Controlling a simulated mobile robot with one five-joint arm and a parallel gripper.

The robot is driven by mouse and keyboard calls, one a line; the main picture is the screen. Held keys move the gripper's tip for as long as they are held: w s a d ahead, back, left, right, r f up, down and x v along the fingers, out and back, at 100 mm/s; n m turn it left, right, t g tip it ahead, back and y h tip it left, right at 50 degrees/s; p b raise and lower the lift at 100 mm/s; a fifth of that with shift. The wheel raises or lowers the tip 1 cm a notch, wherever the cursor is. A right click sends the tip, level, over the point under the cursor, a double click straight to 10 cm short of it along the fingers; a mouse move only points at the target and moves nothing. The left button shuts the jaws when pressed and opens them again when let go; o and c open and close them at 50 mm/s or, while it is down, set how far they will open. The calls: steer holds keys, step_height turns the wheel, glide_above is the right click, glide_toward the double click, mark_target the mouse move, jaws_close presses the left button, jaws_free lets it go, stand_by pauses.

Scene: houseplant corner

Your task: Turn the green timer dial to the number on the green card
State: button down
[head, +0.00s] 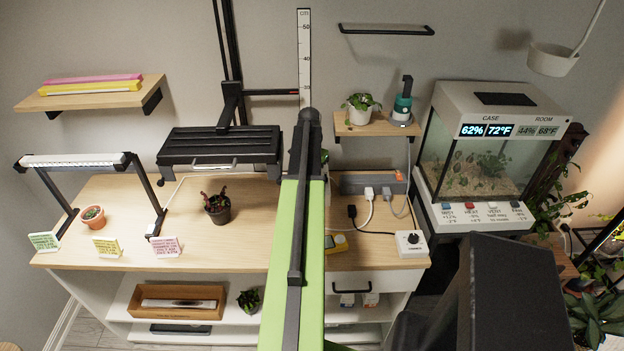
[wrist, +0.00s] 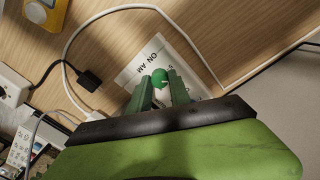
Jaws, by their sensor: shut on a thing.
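In the wrist view the green timer dial (wrist: 159,76) is a small round knob with a pale mark. It sits by a white panel (wrist: 134,70) lettered "ON AM". My gripper (wrist: 163,79) has its two green fingers around the dial, one on each side, shut on it. Fingers and dial cover part of the panel, so the dial's number cannot be read. In the head view my green arm hides the gripper and dial. The green card (head: 44,242) stands at the table's left end; its print is too small to read.
A yellow card (head: 106,247) and a pink card (head: 165,247) stand nearby. A yellow device (head: 337,243), a white box with a black knob (head: 410,243), a power strip (head: 372,184) and loose cables lie right of my arm.

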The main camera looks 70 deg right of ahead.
steer(key=n, duration=0.4)
steer(key=shift+a+n, duration=0.1)
steer(key=shift+n, duration=2.1)
steer(key=c, duration=1.2)
jaws_free()
steer(key=shift+h, duration=0.3)
steer(key=r+p, duration=1.7)
steer(key=shift+w+a+r, duration=0.15)
steer(key=shift+w+r, duration=0.05)
steer(key=shift+w, duration=0.1)
